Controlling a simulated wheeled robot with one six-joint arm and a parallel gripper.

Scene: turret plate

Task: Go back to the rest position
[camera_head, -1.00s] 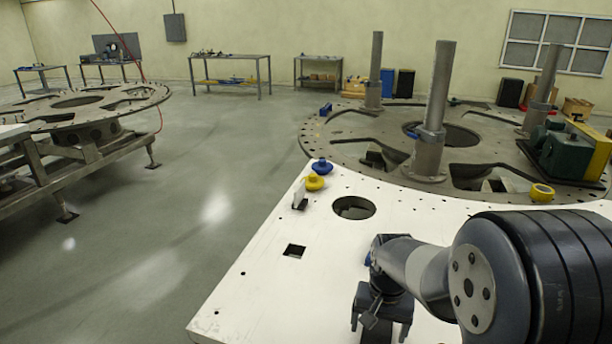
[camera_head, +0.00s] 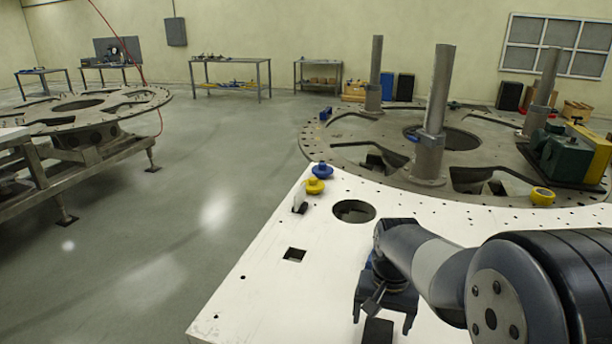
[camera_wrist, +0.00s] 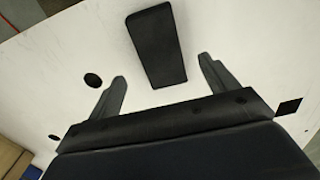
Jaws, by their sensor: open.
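My gripper (camera_head: 383,318) is over the white plate at the bottom of the head view, and its fingers are spread with nothing between them that I can see held. In the wrist view my gripper (camera_wrist: 162,72) shows two dark fingers apart over the white surface. A black block (camera_wrist: 155,45) is seen beyond and between the fingertips, apart from both. The block also shows in the head view (camera_head: 378,333), cut by the bottom edge. Its height above the plate is hard to tell.
The white plate (camera_head: 265,275) has a round hole and square holes. A yellow knob (camera_head: 314,186) and a blue knob (camera_head: 322,171) sit at its far left corner. Behind it stands a large round grey plate (camera_head: 335,150) with upright posts (camera_head: 436,95).

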